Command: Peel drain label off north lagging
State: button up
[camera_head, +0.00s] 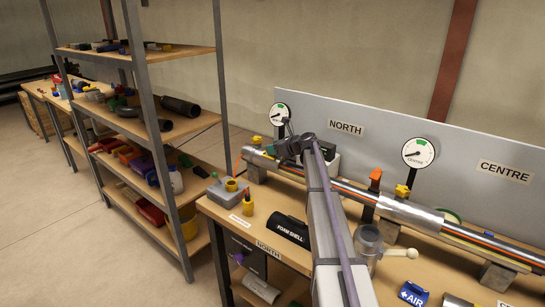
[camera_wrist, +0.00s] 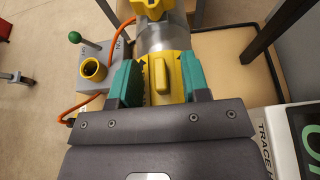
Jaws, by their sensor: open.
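My gripper (camera_head: 287,149) is over the left end of the long pipe (camera_head: 345,186), below the NORTH sign (camera_head: 346,128). In the wrist view its two teal fingers (camera_wrist: 158,84) stand apart, one on each side of a yellow part with a raised bar (camera_wrist: 160,75). I cannot tell whether the fingers touch it. A silver cylindrical section (camera_wrist: 160,36) shows just beyond. No drain label can be made out in either view, and which piece is the north lagging is not clear.
A grey box (camera_wrist: 101,68) with a yellow cup and green-knobbed lever stands left of my fingers. A white unit (camera_wrist: 283,140) is close on the right. The black foam shell (camera_head: 287,229) lies on the bench. Shelving (camera_head: 150,130) stands to the left.

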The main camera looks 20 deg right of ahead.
grip_shut()
dwell(0.3)
